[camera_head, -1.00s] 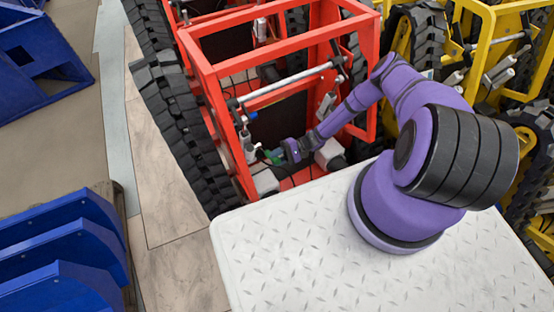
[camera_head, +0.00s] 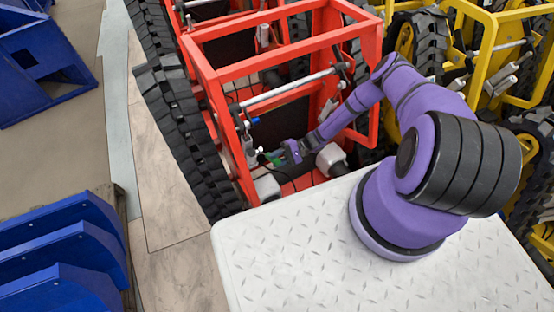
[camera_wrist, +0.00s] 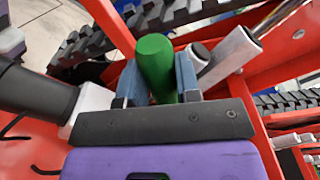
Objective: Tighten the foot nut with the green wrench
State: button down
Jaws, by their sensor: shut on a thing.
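The green wrench shows in the wrist view as a thick green handle (camera_wrist: 155,66) standing between my two blue-grey finger pads. My gripper (camera_wrist: 160,84) is shut on that handle. In the head view my gripper (camera_head: 283,154) is inside the red carrier frame (camera_head: 225,78), low down near its front end, and only a small bit of green (camera_head: 272,156) shows at its tip. The wrench's jaw end is hidden in both views. I cannot make out the foot nut, so I cannot tell whether the wrench touches it.
Red bars surround my forearm. A grey rod (camera_head: 290,88) crosses above it. A white-and-black motor (camera_head: 332,160) sits close by on the right. Black track (camera_head: 185,125) runs along the left. A yellow carrier (camera_head: 490,45) stands at right, blue parts (camera_head: 65,245) at left.

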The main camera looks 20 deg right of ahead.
jog(key=shift+r, duration=0.1)
jog(key=shift+w+r+m, duration=0.5)
jog(key=shift+w+r, duration=0.05)
jog(key=shift+a, duration=0.1)
jog(key=shift+w+r+m, duration=0.6)
jog(key=shift+w, duration=0.05)
jog(key=shift+w, duration=0.1)
jog(key=shift+w+a+r+m, duration=0.15)
jog(key=shift+w+r+m, duration=0.35)
jog(key=shift+w, duration=0.15)
jog(key=shift+w+a+r+m, duration=0.1)
jog(key=shift+w+r+m, duration=0.35)
jog(key=shift+w+m, duration=0.25)
jog(key=shift+w, duration=0.15)
